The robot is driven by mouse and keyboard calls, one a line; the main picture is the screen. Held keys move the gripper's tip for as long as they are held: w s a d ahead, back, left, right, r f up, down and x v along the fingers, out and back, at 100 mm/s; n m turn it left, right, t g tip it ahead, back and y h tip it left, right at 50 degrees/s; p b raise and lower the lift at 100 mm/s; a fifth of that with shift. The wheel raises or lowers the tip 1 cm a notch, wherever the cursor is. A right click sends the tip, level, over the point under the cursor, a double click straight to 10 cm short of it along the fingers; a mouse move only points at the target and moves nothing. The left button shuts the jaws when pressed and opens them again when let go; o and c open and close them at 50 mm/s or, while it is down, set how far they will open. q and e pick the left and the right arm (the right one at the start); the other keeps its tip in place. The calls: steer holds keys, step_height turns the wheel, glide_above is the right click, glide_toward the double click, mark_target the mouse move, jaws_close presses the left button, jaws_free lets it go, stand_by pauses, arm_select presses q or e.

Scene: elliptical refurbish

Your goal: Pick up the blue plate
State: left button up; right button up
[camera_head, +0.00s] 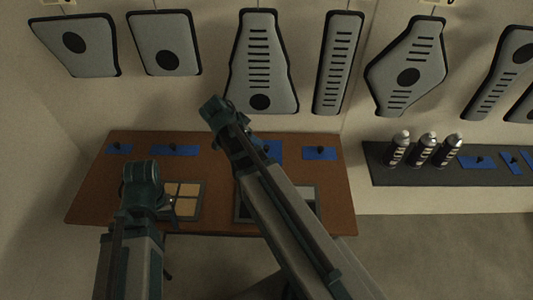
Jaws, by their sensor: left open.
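Several small blue plates with dark knobs lie along the back of the brown table: a far left one (119,149), a wider one (174,151), one (273,152) partly hidden behind my right arm, and one at the right (319,153). I cannot tell which of them the task means. My left gripper (164,210) is low at the end of my left arm, beside the tan tile panel and apart from the blue plates. It is open, and its fingers are hard to make out. My right arm crosses the table diagonally; its gripper is not visible.
The tan tile panel (183,199) and a dark-framed panel (311,197) lie on the brown table (88,205). A dark shelf (400,178) at right holds several spray cans (422,151) and more blue plates (478,162). Grey panels (164,43) hang on the wall.

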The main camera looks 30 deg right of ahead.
steer(key=b, duration=0.5)
glide_toward(266, 146)
steer(key=f, duration=0.1)
steer(key=d, duration=0.1)
steer(key=f, duration=0.1)
steer(key=shift+s+d+f, duration=0.3)
steer(key=shift+f, duration=0.05)
steer(key=shift+d+f+b, duration=0.15)
steer(key=shift+d+b, duration=0.05)
steer(key=shift+b, duration=0.1)
steer(key=b+x, duration=0.3)
steer(key=x, duration=0.1)
steer(key=shift+w+a+f+b, duration=0.1)
steer(key=shift+w+f+b, duration=0.05)
steer(key=shift+w+b, duration=0.25)
steer(key=shift+d+f+b, duration=0.3)
steer(key=shift+f+b, duration=0.05)
steer(key=shift+r, duration=0.1)
jaws_close()
